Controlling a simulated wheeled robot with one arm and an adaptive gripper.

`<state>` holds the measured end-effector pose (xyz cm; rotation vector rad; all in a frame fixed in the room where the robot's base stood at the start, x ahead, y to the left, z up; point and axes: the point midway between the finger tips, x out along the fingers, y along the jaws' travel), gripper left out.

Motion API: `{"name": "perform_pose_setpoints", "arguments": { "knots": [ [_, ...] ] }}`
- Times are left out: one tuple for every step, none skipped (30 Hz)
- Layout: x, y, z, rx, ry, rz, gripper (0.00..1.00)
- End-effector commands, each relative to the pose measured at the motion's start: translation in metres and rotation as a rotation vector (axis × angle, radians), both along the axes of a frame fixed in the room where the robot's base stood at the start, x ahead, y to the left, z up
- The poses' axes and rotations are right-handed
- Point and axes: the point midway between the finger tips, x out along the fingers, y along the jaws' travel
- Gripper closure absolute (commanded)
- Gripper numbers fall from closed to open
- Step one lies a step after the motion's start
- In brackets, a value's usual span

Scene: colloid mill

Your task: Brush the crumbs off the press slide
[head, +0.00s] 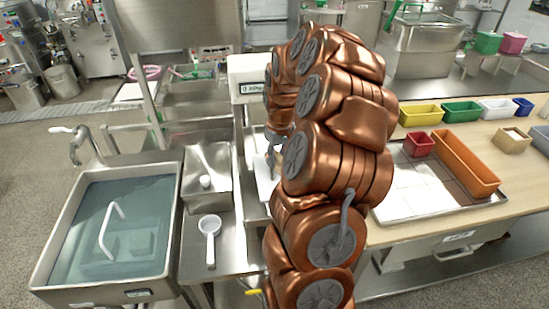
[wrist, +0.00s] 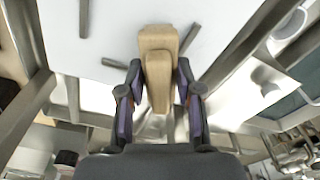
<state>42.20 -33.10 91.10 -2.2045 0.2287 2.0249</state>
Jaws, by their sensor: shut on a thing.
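My gripper (wrist: 158,88) is shut on a tan wooden block (wrist: 158,40), which looks like a brush; no bristles show from this angle. In the wrist view the block is over a white flat surface (wrist: 130,25), which seems to be the press slide. I cannot tell whether the block touches it. Several grey bar-like pieces lie on the white surface, one at the top left (wrist: 83,18), one left of the block (wrist: 114,64) and one to its right (wrist: 188,39); they may be the crumbs. In the head view my arm hides most of the slide (head: 265,178) and the gripper.
A water-filled sink (head: 120,235) stands at the left, with a steel basin (head: 205,165) and a white scoop (head: 210,228) beside it. At the right, a tray (head: 410,190) holds red and orange bins. Metal frame bars (wrist: 30,100) border the white surface.

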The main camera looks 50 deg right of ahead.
Motion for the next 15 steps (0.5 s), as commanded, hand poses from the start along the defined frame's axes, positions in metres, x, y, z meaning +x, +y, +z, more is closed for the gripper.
{"name": "perform_pose_setpoints", "arguments": {
  "knots": [
    [-0.002,-0.003,-0.001,-0.001,-0.001,-0.002,1.0],
    [-0.004,-0.005,-0.001,-0.001,-0.001,-0.002,1.0],
    [-0.006,-0.008,-0.001,-0.001,0.0,-0.003,1.0],
    [-0.007,-0.009,-0.001,-0.001,0.0,-0.003,1.0],
    [-0.009,-0.011,-0.001,-0.001,0.0,-0.003,1.0],
    [-0.01,-0.013,0.0,-0.001,0.0,-0.002,1.0],
    [-0.011,-0.015,0.0,-0.001,0.001,-0.002,1.0],
    [-0.013,-0.016,0.0,0.0,0.001,-0.001,1.0],
    [-0.014,-0.018,0.0,0.0,0.001,-0.002,1.0],
    [-0.016,-0.02,0.0,0.0,0.001,-0.002,1.0],
    [-0.017,-0.022,0.0,0.001,0.0,-0.002,1.0],
    [-0.018,-0.023,0.0,0.001,0.0,-0.002,1.0],
    [-0.019,-0.024,0.0,0.001,0.0,-0.002,1.0],
    [-0.02,-0.025,0.001,0.001,0.0,-0.002,1.0],
    [-0.02,-0.026,0.001,0.001,0.0,-0.001,1.0]
  ]
}}
